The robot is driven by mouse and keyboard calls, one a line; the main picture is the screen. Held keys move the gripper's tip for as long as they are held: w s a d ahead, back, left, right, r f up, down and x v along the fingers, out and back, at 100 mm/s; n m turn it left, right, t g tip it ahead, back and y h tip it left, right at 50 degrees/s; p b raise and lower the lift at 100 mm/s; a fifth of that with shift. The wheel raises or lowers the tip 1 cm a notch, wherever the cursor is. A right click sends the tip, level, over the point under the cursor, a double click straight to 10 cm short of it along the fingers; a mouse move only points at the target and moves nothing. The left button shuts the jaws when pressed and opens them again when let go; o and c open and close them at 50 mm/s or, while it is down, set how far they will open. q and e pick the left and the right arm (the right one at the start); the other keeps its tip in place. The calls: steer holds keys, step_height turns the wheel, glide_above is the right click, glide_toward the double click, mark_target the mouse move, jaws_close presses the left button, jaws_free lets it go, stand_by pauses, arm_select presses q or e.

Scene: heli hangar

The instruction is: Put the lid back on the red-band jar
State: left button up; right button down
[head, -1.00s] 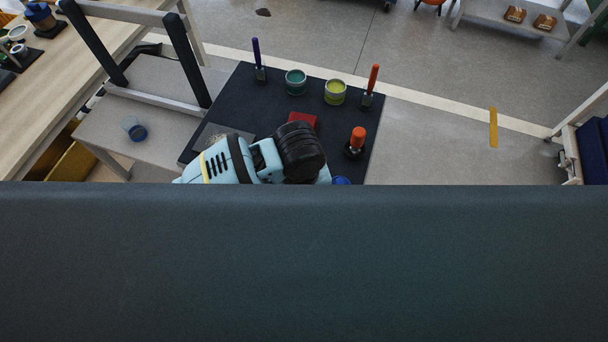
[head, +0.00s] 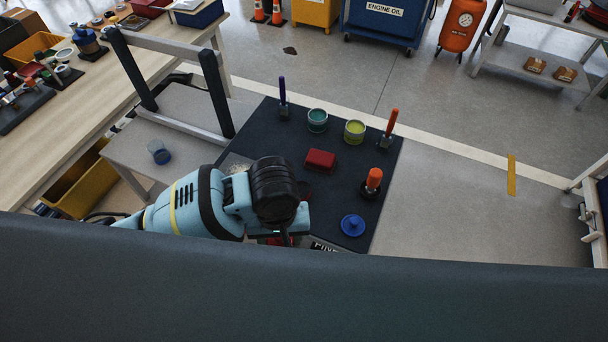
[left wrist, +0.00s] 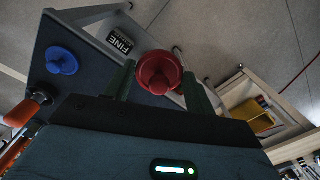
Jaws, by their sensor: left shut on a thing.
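My left gripper (left wrist: 158,82) is shut on a round red lid (left wrist: 158,74) with a knob; the knob points toward the wrist camera. In the head view, my left arm hides most of the lid, and only a bit of red shows below the gripper (head: 278,238). I cannot make out a red-band jar in either view; it may be hidden behind my arm or the lid. A blue lid (head: 352,225) with a knob lies on the dark table top (head: 340,195), right of the gripper. It also shows in the left wrist view (left wrist: 62,61). My right gripper is not in view.
On the dark top stand a teal tin (head: 317,120), a yellow-green tin (head: 355,131), a red block (head: 320,160), an orange-handled tool (head: 373,180) and two upright brushes. A clear jar with blue (head: 160,152) stands on the grey surface at left. A wooden bench (head: 95,110) runs along the left.

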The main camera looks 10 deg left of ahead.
arm_select(q)
steer(key=w+a+r+m, duration=0.1)
steer(key=w+a+r, duration=0.2)
steer(key=a+r, duration=0.3)
steer(key=w+a+r+m, duration=0.1)
steer(key=w+a+r, duration=0.2)
steer(key=a+r, duration=0.4)
steer(key=shift+w+a+r, duration=0.15)
steer(key=shift+w+a, duration=0.2)
steer(key=shift+s, duration=0.1)
